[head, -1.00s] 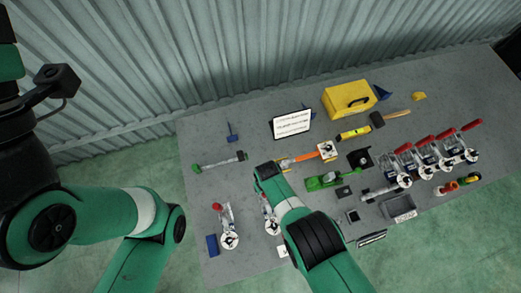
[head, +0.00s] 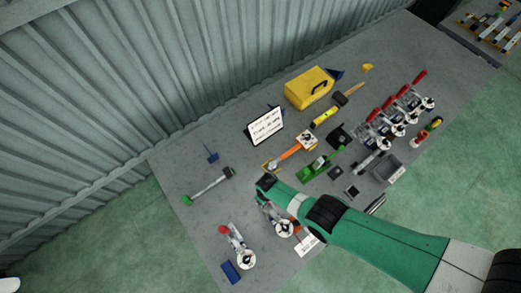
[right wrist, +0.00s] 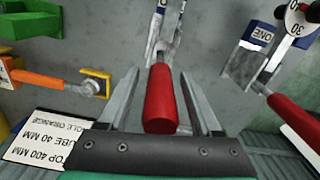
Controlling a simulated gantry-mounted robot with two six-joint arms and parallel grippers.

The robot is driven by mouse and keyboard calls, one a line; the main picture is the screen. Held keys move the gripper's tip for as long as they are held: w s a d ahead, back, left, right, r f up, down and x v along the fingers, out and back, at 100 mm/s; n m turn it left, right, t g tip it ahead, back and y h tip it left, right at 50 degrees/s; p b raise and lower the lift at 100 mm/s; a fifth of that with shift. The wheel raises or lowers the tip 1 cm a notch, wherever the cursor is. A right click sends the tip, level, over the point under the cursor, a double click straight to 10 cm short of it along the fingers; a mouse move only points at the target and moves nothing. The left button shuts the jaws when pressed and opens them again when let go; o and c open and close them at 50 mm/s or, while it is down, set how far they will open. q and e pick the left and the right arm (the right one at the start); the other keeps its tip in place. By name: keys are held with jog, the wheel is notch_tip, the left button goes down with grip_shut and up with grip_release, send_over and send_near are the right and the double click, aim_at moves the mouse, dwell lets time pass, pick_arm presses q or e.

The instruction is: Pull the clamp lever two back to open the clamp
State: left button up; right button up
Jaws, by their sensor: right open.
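My right gripper (right wrist: 160,78) is open, its two fingers on either side of a red lever handle (right wrist: 160,102) in the right wrist view. A gap shows beside the handle, so the fingers are not closed on it. This lever belongs to a toggle clamp (head: 283,226) near the table's front edge in the head view, where my right wrist covers its handle. A second clamp (head: 243,257), with a red handle, stands to its left; its blue block reads "ONE" (right wrist: 257,36) in the right wrist view. My left gripper is not in view.
An orange-handled tool (head: 290,154), a green tool (head: 318,166) and a sign (head: 264,126) lie beyond my right arm. Several red-handled clamps (head: 396,110) stand at the right.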

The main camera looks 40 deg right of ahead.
jog(key=shift+f, duration=0.3)
grip_shut()
dwell(1.3)
